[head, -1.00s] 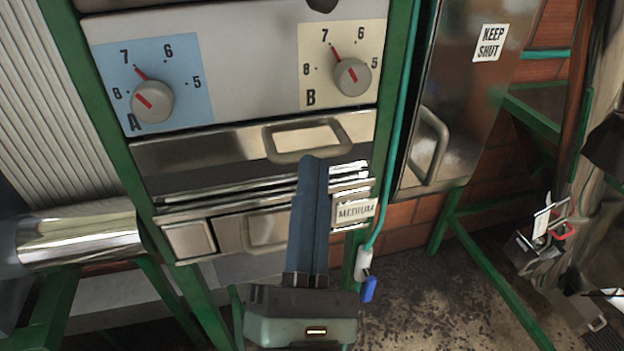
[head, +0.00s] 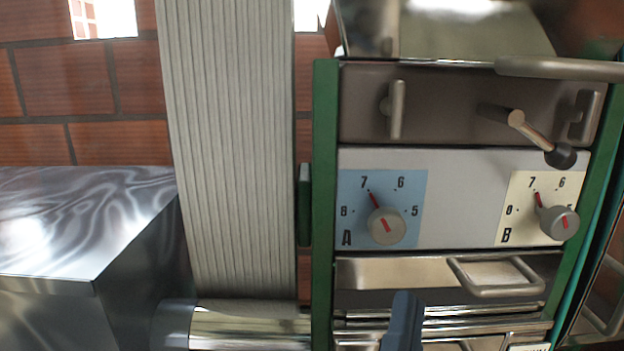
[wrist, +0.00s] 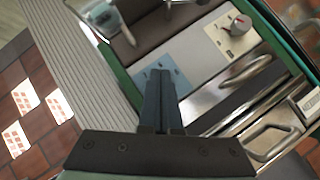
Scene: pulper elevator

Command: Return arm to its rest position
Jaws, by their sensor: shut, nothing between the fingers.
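My gripper (wrist: 161,98) is shut and empty in the wrist view, its two dark fingers pressed together in front of the machine's panel. In the head view only the dark finger tips of my gripper (head: 402,318) show at the bottom edge, in front of the lower drawers. The rest of my arm is out of the head view. No object is held.
Dial A (head: 386,226) and dial B (head: 558,222) sit on the panel, with a lever (head: 535,135) above B. A drawer handle (head: 495,277) juts out below. A ribbed duct (head: 230,150) and a shiny metal box (head: 80,235) stand at left.

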